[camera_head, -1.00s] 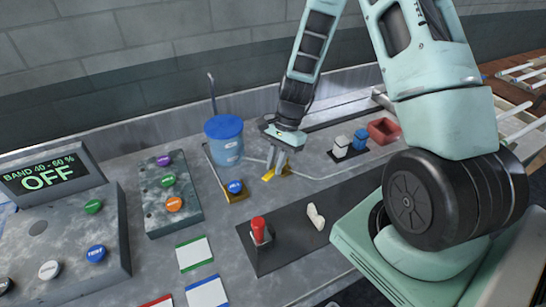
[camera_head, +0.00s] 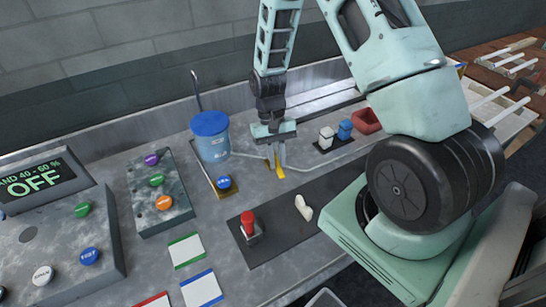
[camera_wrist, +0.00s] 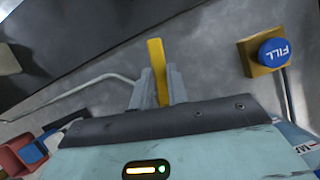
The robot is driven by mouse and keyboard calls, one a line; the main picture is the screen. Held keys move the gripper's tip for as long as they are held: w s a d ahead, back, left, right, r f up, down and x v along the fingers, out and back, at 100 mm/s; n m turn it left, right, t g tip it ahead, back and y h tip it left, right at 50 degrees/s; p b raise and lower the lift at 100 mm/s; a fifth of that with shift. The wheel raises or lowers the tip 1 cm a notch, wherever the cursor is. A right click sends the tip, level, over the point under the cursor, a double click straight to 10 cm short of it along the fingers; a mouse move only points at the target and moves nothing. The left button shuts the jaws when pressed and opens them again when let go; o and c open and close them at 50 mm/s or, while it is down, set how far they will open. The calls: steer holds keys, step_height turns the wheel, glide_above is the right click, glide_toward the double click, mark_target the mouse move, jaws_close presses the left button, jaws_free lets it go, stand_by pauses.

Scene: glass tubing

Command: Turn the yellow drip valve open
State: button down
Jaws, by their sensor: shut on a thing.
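The yellow drip valve (camera_head: 280,173) is on the grey bench, right of the blue bucket. In the wrist view its yellow handle (camera_wrist: 157,62) stands between my two fingers and sticks out past their tips. My gripper (camera_head: 276,160) points down at the valve and is shut on the handle; the fingers (camera_wrist: 158,92) also show in the wrist view. The valve's body and the lower part of the handle are hidden by the fingers. A thin pale tube (camera_wrist: 70,92) runs beside it.
The blue bucket (camera_head: 213,145) and blue FILL button (camera_head: 224,182) are to the left. A red-knobbed switch (camera_head: 248,224) and white piece (camera_head: 303,207) lie in front on a dark mat (camera_head: 275,242). A red bin (camera_head: 367,120) is behind right.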

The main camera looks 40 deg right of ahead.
steer(key=shift+d+n+h, duration=0.4)
steer(key=shift+n, duration=0.6)
steer(key=c, duration=1.4)
jaws_free()
steer(key=shift+s, duration=0.1)
steer(key=shift+o, duration=0.2)
steer(key=shift+r, duration=0.1)
steer(key=b+v, duration=0.3)
steer(key=v, duration=1.4)
steer(key=shift+w, duration=0.25)
steer(key=shift+r, duration=0.1)
